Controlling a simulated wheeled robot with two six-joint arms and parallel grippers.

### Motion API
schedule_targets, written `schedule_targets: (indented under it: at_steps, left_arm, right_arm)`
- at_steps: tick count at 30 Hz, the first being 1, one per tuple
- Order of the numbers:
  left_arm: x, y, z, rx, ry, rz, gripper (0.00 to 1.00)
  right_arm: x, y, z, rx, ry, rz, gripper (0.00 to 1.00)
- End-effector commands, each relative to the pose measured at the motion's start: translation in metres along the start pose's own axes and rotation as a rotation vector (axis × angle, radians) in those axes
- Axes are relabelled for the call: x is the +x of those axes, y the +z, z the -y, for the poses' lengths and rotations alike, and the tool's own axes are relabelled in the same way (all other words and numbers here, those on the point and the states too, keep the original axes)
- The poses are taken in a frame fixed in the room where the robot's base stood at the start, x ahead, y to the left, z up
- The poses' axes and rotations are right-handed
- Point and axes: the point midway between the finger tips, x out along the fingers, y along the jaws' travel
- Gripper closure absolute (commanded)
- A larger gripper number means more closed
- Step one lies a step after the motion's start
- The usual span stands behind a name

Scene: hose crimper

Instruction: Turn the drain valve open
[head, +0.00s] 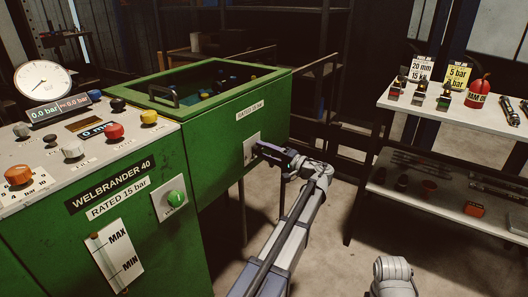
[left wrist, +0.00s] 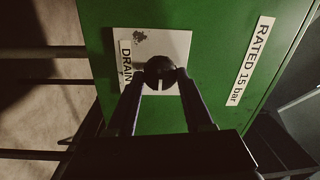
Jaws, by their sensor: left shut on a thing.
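The drain valve is a round black knob (left wrist: 160,70) with a pale mark, on a white plate (left wrist: 178,43) lettered DRAIN. The mark runs up and down in the left wrist view, along the line of the lettering. The plate (head: 250,147) also shows in the head view, on the end of the green tank. My left gripper (head: 259,148) reaches it from the right and hides the knob there. In the left wrist view the left gripper (left wrist: 161,77) is shut on the knob, one finger on each side. My right gripper is out of view.
The green crimper cabinet (head: 150,240) with its gauge (head: 43,80) and coloured buttons stands at the left. The open-topped tank (head: 240,165) adjoins it. A white shelf unit (head: 450,118) with fittings and tags stands at the right. Bare floor (head: 330,235) lies between.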

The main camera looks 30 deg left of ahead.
Motion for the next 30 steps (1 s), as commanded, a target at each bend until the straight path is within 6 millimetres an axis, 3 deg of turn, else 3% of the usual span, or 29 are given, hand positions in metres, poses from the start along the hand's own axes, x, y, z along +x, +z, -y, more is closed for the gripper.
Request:
schedule_targets:
  at_steps: [5, 6, 13, 23, 30]
  left_arm:
    - [0.0, 0.0, 0.0, 0.002, 0.0, -0.001, 1.0]
    - [0.0, 0.0, 0.0, 0.002, 0.0, -0.001, 0.45]
    - [0.0, 0.0, 0.0, 0.0, 0.0, 0.0, 0.19]
    - [-0.006, 0.0, 0.0, 0.0, 0.0, -0.001, 0.19]
    - [-0.044, -0.001, -0.001, -0.001, 0.001, -0.004, 0.19]
  right_arm:
    - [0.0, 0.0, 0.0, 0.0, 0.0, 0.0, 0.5]
    - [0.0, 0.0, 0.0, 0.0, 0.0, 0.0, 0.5]
    - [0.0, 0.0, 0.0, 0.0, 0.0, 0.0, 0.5]
    - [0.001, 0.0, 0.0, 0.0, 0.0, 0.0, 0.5]
    - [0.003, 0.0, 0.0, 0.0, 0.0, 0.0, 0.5]
